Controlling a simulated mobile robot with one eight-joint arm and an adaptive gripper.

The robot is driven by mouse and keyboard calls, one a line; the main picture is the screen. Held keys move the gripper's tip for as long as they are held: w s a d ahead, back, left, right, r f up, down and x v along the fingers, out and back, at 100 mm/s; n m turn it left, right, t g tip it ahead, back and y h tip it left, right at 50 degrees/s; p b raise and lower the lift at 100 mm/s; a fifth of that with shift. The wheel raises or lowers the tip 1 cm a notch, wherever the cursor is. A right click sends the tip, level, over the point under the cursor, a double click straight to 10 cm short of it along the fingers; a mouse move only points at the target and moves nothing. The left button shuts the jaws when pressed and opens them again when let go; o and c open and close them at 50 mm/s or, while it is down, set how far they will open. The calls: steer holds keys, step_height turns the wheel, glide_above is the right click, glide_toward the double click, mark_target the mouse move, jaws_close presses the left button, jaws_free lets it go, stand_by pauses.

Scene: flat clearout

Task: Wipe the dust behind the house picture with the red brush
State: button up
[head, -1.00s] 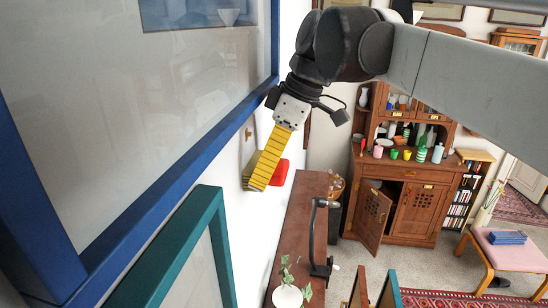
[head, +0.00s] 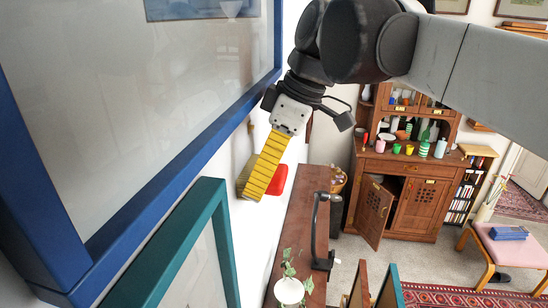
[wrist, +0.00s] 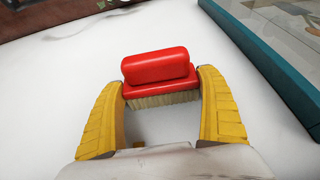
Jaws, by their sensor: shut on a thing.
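My gripper (head: 258,188) has its yellow fingers shut on the red brush (head: 278,180) close to the white wall. In the wrist view the brush (wrist: 156,66) sits between both fingertips, its pale bristles (wrist: 162,98) on the side toward the palm. Whether the bristles touch the wall is unclear. A faint grey smudge, maybe dust, marks the white surface (wrist: 95,32) at the upper left. A blue-framed picture (head: 150,178) and a teal-framed picture (head: 172,243) stand large at the left in the head view. I cannot tell which shows a house. The teal frame (wrist: 268,70) also edges the wrist view.
A small brass hook (head: 250,126) is on the wall above my gripper. A wooden cabinet (head: 415,210) stands further back with a door open.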

steer(key=shift+s+d, duration=0.15)
steer(key=shift+d, duration=0.85)
steer(key=shift+s+d, duration=0.2)
steer(key=shift+d, duration=0.75)
steer(key=shift+s+d, duration=0.15)
steer(key=shift+d, duration=0.85)
steer(key=d, duration=0.3)
steer(key=shift+s+p, duration=0.2)
steer(key=shift+p, duration=0.1)
